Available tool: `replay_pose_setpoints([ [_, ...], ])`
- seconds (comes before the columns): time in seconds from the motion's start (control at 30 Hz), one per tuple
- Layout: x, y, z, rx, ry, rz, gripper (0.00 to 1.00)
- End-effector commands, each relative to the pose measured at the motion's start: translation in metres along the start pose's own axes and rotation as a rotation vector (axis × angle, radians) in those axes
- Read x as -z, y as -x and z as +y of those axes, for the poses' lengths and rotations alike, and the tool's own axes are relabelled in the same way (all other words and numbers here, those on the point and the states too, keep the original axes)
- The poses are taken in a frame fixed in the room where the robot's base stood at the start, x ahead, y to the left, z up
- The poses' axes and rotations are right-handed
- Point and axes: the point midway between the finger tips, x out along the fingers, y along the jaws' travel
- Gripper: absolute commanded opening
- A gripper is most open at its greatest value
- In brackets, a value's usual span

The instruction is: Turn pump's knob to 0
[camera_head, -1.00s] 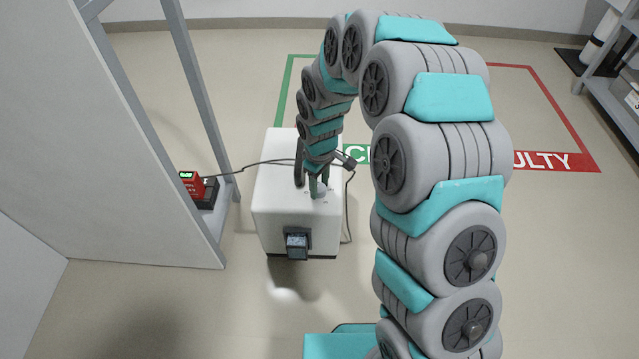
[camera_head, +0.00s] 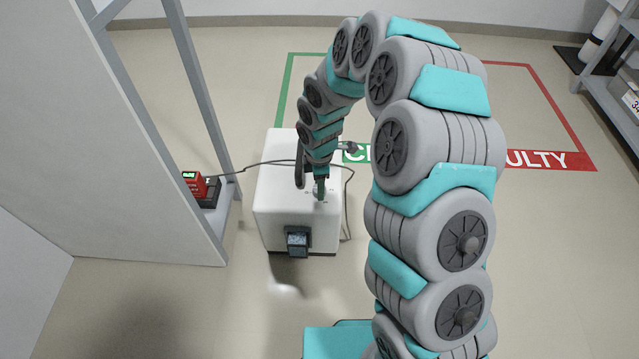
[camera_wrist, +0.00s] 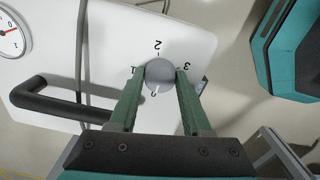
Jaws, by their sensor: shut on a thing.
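The pump (camera_head: 270,205) is a white box on the floor, with a dark handle and a dial gauge (camera_wrist: 10,38) that show in the wrist view. Its round grey knob (camera_wrist: 160,75) sits on the top face, with the numerals 0, 1, 2 and 3 around it. My gripper (camera_wrist: 161,80) has its two green fingers on either side of the knob, shut on it. A pale mark shows on the knob's lower side, near the 0; its exact alignment is hard to tell. In the head view my gripper (camera_head: 320,187) points down at the pump's top and hides most of the knob.
A red and black device (camera_head: 200,187) with a lit display stands on a shelf at left, with a cable (camera_head: 250,164) running over the pump. A grey rack stands at left. Green and red floor markings lie behind. Another shelf (camera_head: 610,95) is at far right.

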Motion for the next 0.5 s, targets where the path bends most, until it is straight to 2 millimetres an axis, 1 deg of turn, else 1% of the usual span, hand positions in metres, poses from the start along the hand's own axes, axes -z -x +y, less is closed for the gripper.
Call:
replay_pose_setpoints([
  [0.2, 0.0004, 0.0002, 0.0004, -0.001, 0.043, 0.000, 0.00],
  [0.5, 0.0003, 0.0000, 0.0004, -0.001, 0.051, 0.000, 0.00],
])
